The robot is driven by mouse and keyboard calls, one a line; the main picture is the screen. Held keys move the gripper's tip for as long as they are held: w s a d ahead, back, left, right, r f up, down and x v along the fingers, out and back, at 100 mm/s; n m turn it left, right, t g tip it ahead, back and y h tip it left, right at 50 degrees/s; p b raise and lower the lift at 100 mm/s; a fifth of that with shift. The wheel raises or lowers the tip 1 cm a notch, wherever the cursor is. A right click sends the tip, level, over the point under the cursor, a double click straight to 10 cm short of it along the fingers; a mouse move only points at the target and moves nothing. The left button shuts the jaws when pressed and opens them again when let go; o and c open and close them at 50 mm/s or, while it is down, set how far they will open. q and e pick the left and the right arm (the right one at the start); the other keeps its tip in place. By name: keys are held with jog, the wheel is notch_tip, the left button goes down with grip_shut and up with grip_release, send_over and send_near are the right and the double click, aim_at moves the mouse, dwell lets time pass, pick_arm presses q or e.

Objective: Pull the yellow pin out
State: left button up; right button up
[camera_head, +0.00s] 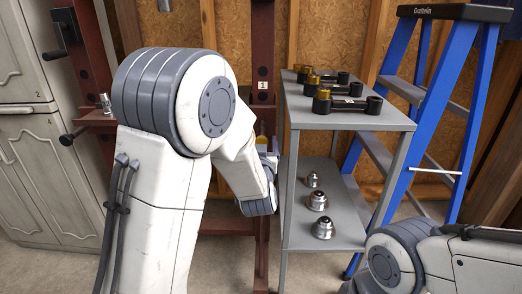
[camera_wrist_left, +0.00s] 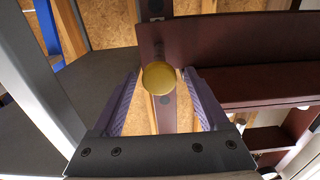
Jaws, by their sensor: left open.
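The yellow pin (camera_wrist_left: 159,78) shows its round head in the left wrist view, in front of a dark red steel beam (camera_wrist_left: 230,88). In the head view a small yellow part (camera_head: 261,139) shows by the red post, just above my left gripper (camera_head: 268,158). My left gripper is open, and in the left wrist view its two purple-grey fingers (camera_wrist_left: 160,92) stand on either side of the pin head. I cannot tell whether they touch it. My right gripper is out of the head view.
A grey shelf cart (camera_head: 345,118) stands right of the post, with several black-and-gold parts on top and silver domed parts (camera_head: 318,201) below. A blue ladder (camera_head: 440,100) stands further right. White cabinets (camera_head: 35,150) are at left. My right arm is at lower right.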

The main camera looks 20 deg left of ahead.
pick_arm(q)
jog(key=v, duration=0.3)
jog(key=shift+s+d+r, duration=0.1)
jog(key=shift+s+d, duration=0.05)
jog(key=b+v, duration=0.6)
jog(key=b, duration=0.3)
jog(key=shift+s, duration=0.25)
